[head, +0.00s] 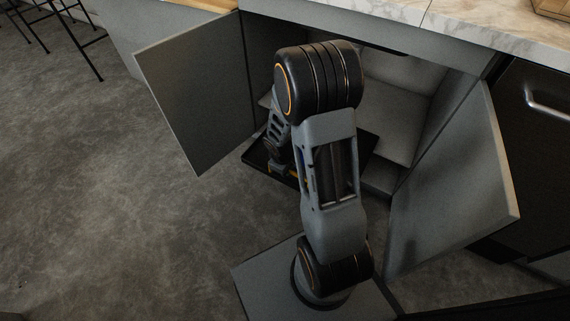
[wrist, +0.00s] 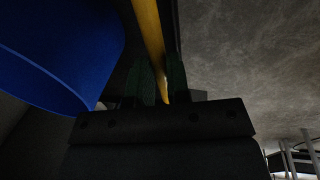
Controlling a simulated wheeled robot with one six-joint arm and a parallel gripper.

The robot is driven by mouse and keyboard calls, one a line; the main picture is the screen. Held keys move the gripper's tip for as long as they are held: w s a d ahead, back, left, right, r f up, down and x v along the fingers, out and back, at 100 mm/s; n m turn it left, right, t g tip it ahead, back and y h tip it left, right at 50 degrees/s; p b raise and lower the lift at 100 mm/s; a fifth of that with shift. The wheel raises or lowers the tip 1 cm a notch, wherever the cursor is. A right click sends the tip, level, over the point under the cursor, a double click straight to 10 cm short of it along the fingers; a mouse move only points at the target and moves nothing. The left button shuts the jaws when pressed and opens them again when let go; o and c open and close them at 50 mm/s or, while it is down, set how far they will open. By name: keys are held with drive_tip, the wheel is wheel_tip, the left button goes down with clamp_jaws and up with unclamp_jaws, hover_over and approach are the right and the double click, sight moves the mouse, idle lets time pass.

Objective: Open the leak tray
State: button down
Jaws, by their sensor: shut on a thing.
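The leak tray (head: 257,158) is a flat black tray low in the open cabinet, its front edge showing at the cabinet's mouth. My arm hides much of its middle and right. A yellow bar (wrist: 148,28), which looks like the tray's handle, runs between my fingers in the wrist view. My gripper (wrist: 160,85) is shut on this yellow bar. In the head view my gripper (head: 284,168) is at the tray's front, partly hidden by my arm, with a bit of yellow beside it.
The left cabinet door (head: 195,90) and right cabinet door (head: 455,185) stand open on either side of my arm. A large blue rounded object (wrist: 65,50) is close to my gripper at left in the wrist view. Open grey floor (head: 110,215) lies to the left.

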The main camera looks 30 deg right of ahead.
drive_tip(key=shift+s+a, duration=0.15)
drive_tip(key=shift+a, duration=0.1)
drive_tip(key=c, duration=1.1)
unclamp_jaws()
wheel_tip(320, 180, up, 14)
drive_tip(key=s+a+p, duration=0.1)
drive_tip(key=a+p, duration=0.1)
drive_tip(key=p, duration=0.4)
drive_tip(key=shift+s+a+f+p, duration=0.15)
drive_tip(key=shift+a+f+p, duration=0.05)
drive_tip(key=shift+p, duration=0.15)
